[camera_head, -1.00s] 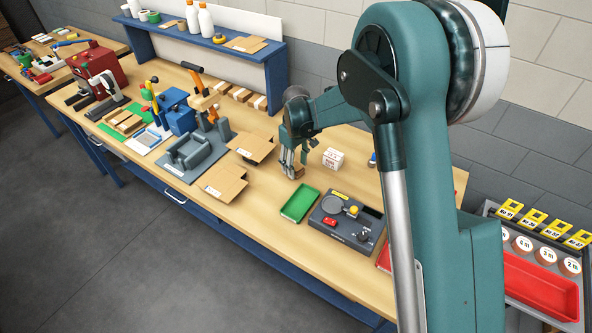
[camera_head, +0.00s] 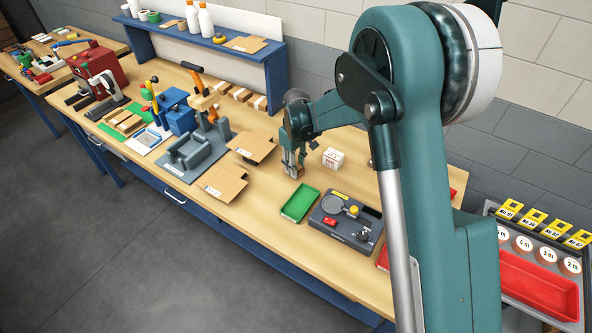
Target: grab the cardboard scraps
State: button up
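Flat brown cardboard pieces lie on the wooden bench: one behind (camera_head: 250,146) and one nearer the front edge (camera_head: 222,184), both with small pale labels. Another cardboard piece (camera_head: 246,44) lies on the blue shelf. My gripper (camera_head: 293,172) points down close to the bench top, right of the two bench pieces and apart from them. A small brown patch shows at its fingertips; whether it is held or just behind them I cannot tell. The finger gap is too small to judge.
A green tray (camera_head: 299,203) and a dark grey scale-like device (camera_head: 346,221) stand in front of my gripper. A small white box (camera_head: 333,158) is to its right. A grey fixture (camera_head: 190,155) and a blue vise (camera_head: 177,112) stand to the left.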

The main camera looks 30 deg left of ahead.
jog(key=shift+r, duration=0.1)
jog(key=shift+r, duration=4.9)
